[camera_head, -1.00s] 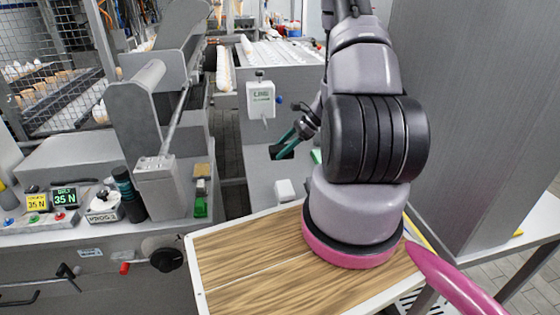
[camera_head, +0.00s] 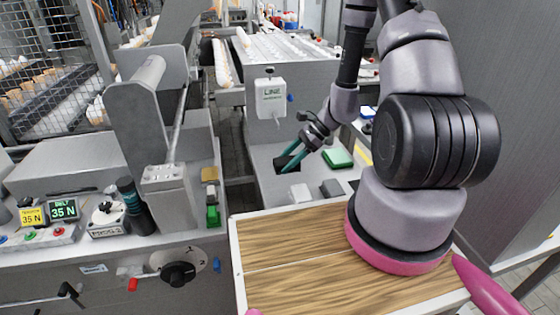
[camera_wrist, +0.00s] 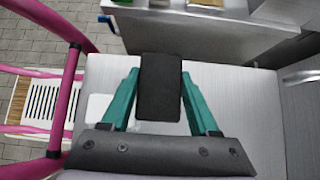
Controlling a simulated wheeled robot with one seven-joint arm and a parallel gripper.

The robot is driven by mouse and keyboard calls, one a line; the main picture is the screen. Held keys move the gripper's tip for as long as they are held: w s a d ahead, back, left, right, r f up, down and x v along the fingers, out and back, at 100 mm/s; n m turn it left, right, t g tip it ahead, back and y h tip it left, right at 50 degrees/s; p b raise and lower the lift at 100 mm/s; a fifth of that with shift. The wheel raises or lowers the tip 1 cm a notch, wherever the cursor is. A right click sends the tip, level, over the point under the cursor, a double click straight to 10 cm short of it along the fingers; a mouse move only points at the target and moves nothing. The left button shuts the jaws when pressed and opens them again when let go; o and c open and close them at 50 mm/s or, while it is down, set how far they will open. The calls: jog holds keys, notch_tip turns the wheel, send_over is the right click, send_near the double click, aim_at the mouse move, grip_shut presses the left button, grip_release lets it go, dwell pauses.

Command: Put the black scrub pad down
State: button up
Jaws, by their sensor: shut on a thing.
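The black scrub pad (camera_head: 286,164) is a dark flat block between the teal fingers of my gripper (camera_head: 292,160) in the head view. In the wrist view the pad (camera_wrist: 160,88) fills the middle, with one teal finger of my gripper (camera_wrist: 159,95) against each side. My gripper is shut on it. The pad is over the light grey counter (camera_head: 262,157), near its left part. Whether its underside touches the counter cannot be told.
A white block (camera_head: 299,192) and a grey block (camera_head: 332,188) are on the counter nearer the camera. A green pad (camera_head: 338,158) lies right of my gripper. A machine with a roller (camera_head: 148,75) is left, across a floor gap.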

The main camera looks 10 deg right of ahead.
jog(key=w, duration=0.3)
jog(key=w+f, duration=0.1)
jog(key=w, duration=0.3)
jog(key=w+f, duration=0.1)
jog(key=w, duration=0.2)
jog(key=shift+w+f, duration=0.15)
jog(key=shift+f, duration=0.05)
notch_tip(320, 180, down, 4)
jog(key=shift+a+f, duration=0.1)
jog(key=shift+w+f, duration=0.2)
jog(key=shift+f, duration=0.15)
jog(key=o, duration=1.4)
jog(key=shift+o, duration=0.2)
